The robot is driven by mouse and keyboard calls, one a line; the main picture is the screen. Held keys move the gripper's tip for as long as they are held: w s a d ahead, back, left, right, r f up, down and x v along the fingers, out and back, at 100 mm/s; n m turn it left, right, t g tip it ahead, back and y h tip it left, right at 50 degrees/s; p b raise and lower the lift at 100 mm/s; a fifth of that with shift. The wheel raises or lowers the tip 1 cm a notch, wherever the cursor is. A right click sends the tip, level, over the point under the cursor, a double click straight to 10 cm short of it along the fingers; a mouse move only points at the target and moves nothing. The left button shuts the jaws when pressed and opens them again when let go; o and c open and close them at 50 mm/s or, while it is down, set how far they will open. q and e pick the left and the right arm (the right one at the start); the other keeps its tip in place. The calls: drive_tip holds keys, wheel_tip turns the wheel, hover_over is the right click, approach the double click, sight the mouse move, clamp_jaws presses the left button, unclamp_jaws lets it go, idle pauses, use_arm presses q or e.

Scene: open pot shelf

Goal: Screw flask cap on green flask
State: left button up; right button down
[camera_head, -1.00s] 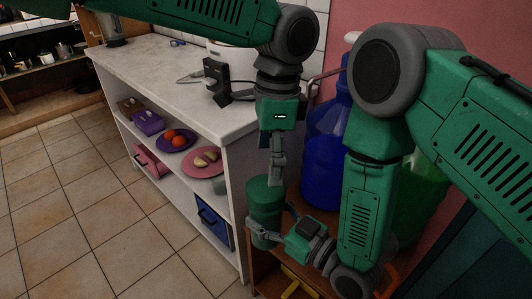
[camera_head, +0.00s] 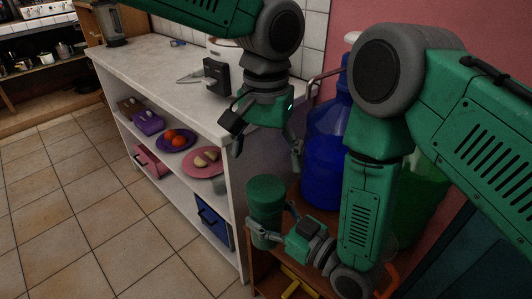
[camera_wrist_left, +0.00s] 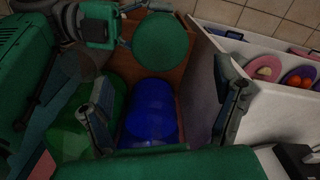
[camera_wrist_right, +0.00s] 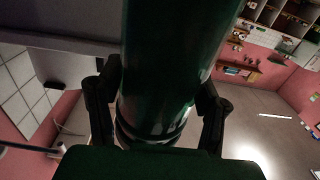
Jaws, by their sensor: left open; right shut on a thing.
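The green flask (camera_head: 264,232) stands upright near the end of the white counter, beside the blue bottle. Its broad green top, which looks like the flask cap (camera_head: 267,189), sits on it; I cannot tell how tightly. The top shows as a round green disc in the left wrist view (camera_wrist_left: 160,40). My right gripper (camera_head: 262,232) is shut around the flask's side, and the green body fills the right wrist view (camera_wrist_right: 168,60) between the fingers. My left gripper (camera_head: 267,146) is open and empty above the cap, its fingers spread and apart from it.
A large blue bottle (camera_head: 325,155) and a green bottle (camera_head: 420,200) stand on a wooden shelf to the right. The white counter (camera_head: 150,60) has shelves with plates, fruit and a blue box (camera_head: 213,220). The tiled floor at left is clear.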

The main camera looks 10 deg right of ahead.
sight(266, 186)
use_arm(q)
wheel_tip(266, 186, down, 8)
drive_tip(key=shift+f, duration=0.1)
idle(0.4)
drive_tip(key=c, duration=1.2)
drive_tip(key=m, duration=0.6)
drive_tip(key=o, duration=1.3)
